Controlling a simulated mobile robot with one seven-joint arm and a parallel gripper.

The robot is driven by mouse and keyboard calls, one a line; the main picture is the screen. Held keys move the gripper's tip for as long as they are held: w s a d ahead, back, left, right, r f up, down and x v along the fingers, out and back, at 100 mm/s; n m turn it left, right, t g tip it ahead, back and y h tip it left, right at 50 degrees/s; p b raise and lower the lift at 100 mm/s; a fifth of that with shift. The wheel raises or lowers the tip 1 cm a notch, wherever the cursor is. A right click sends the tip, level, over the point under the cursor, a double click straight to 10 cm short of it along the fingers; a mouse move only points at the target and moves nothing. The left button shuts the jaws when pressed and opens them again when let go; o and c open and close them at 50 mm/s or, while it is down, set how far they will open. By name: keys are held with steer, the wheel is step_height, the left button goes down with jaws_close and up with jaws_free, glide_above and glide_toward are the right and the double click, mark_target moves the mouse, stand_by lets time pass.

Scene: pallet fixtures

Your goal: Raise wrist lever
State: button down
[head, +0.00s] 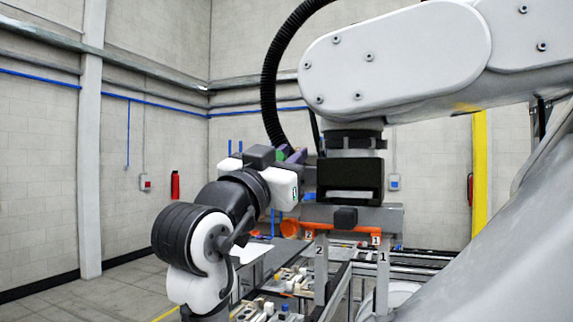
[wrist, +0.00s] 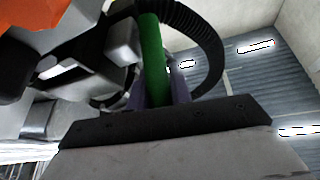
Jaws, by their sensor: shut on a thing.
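A large white industrial arm (head: 400,60) reaches in from the right, with a dark flange block (head: 350,180) hanging under it. The green lever (wrist: 154,60) stands upright in the wrist view, beside that arm's black corrugated hose (wrist: 205,45). My gripper (wrist: 160,97) has purple fingers on either side of the green lever and is shut on it. In the head view my gripper (head: 291,156) is small, at the left of the flange block, with a little green of the lever showing. My own white-and-black arm reaches up to it from the lower left. The lever's base is hidden.
An orange bar (head: 345,229) and two downward fingers marked 2 (head: 320,265) and 1 (head: 383,268) hang below the flange block. Below is a fixture table (head: 325,297) with small parts. Open floor (head: 60,300) lies at left.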

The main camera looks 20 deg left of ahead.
steer(key=shift+w+r+n+g+y, duration=0.2)
steer(key=shift+w+r+g+y, duration=0.15)
steer(key=shift+g, duration=0.65)
steer(key=shift+w+r+n+g+y, duration=0.25)
steer(key=shift+w+r+g, duration=0.15)
steer(key=shift+g, duration=0.6)
steer(key=c, duration=1.3)
jaws_free()
steer(key=s+b, duration=0.1)
steer(key=s, duration=0.3)
steer(key=s+a+b, duration=0.1)
steer(key=s+b, duration=0.1)
steer(key=s, duration=0.3)
steer(key=s+a+b, duration=0.1)
steer(key=s+b, duration=0.1)
steer(key=s, duration=0.2)
steer(key=shift+s+a+f, duration=0.15)
steer(key=shift+s, duration=0.15)
